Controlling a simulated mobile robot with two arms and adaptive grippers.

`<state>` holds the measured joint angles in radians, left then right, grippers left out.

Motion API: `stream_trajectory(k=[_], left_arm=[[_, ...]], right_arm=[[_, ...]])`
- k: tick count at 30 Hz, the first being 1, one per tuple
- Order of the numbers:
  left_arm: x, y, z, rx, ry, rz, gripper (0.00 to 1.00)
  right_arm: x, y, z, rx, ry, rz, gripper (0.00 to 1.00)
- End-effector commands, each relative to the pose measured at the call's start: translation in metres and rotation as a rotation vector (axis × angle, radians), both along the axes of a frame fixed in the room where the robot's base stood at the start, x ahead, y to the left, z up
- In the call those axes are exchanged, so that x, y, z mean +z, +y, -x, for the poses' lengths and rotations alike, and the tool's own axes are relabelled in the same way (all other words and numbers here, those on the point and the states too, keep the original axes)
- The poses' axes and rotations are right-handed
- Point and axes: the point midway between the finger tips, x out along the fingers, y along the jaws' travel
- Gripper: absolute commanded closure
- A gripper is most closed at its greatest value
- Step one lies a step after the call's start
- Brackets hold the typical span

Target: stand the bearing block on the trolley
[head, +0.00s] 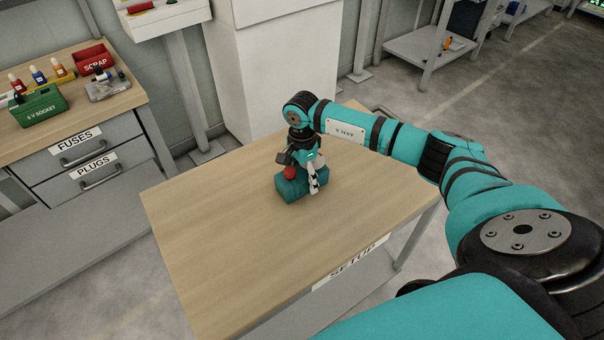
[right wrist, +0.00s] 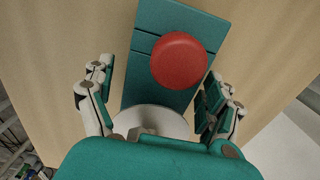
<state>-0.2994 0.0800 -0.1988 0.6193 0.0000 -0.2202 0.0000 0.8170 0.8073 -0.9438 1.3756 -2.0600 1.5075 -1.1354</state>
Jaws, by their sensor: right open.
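A teal block with a red round knob stands on the wooden top of the SETUP table; I take it to be the bearing block (head: 288,190). In the right wrist view the block (right wrist: 150,85) shows grooves across its top, the red knob and a pale round part nearest me. My right gripper (head: 302,178) is open over the block, with its fingers (right wrist: 160,75) spread on either side of it. I cannot tell whether they touch it. My left gripper is not in view. No thing is clearly marked as the trolley.
The SETUP table (head: 215,240) is otherwise bare. A workbench (head: 122,100) at the left holds a green 6 V SOCKET box (head: 40,107), a red SCRAP bin (head: 93,59) and small bottles. A white cabinet (head: 275,75) stands behind. Grey shelving (head: 412,47) stands at the back right.

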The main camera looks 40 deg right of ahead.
Motion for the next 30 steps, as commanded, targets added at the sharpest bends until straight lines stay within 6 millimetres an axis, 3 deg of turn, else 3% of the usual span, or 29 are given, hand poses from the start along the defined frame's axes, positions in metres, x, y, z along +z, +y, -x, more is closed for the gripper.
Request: stream_trajectory(k=[5, 15, 21, 30], left_arm=[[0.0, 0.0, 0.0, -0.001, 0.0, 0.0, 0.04], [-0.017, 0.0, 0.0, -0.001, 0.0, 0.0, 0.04], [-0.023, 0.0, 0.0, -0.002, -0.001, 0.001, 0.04], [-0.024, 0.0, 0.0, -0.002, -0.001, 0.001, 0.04]], right_arm=[[0.009, -0.001, -0.001, 0.0, -0.002, 0.001, 0.13], [0.079, 0.0, -0.001, 0.001, -0.006, 0.001, 0.13], [0.111, 0.0, -0.001, 0.0, -0.004, 0.0, 0.13], [0.123, 0.0, 0.0, 0.0, 0.0, 0.0, 0.13]])
